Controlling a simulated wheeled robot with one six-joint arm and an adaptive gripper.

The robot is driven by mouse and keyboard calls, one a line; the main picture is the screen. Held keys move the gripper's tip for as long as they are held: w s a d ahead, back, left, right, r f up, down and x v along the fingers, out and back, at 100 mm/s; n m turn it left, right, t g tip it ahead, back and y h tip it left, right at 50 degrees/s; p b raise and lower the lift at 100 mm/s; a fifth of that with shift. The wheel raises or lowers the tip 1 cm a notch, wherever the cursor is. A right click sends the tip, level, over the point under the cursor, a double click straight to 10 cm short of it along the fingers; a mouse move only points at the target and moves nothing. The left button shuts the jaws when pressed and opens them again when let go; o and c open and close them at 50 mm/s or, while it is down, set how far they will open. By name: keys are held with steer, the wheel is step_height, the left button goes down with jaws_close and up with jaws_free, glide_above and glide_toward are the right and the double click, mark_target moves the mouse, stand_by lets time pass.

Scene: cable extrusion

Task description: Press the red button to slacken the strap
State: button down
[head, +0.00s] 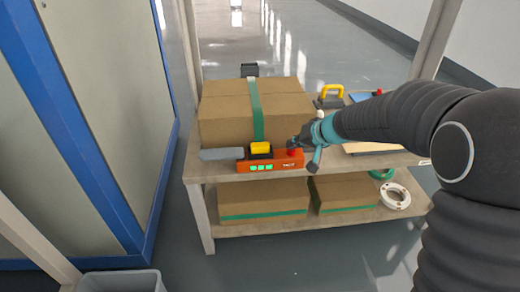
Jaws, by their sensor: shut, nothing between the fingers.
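The orange strapping tool (284,163) lies on the upper shelf in front of a large cardboard box (220,118). It has a grey handle (221,154) at left, a yellow block (260,148) on top and green lit marks on its front. The red button (293,152) shows on top near the tool's right end. A green strap (256,110) runs over the box and down to the tool. My gripper (302,143) is shut and empty, close by the red button. I cannot tell whether it touches the button.
The shelf unit (200,172) has a lower shelf with two boxes, a green roll (381,174) and a white ring (395,196). A blue-framed panel (100,120) stands at left, above a grey bin (122,281).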

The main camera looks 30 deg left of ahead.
mark_target(293, 151)
steer(key=shift+f+b, duration=0.5)
steer(key=shift+b, duration=0.35)
steer(key=shift+r, duration=0.15)
stand_by(0.5)
steer(key=shift+r, duration=0.25)
steer(key=shift+r+p, duration=1.8)
steer(key=shift+r, duration=1.3)
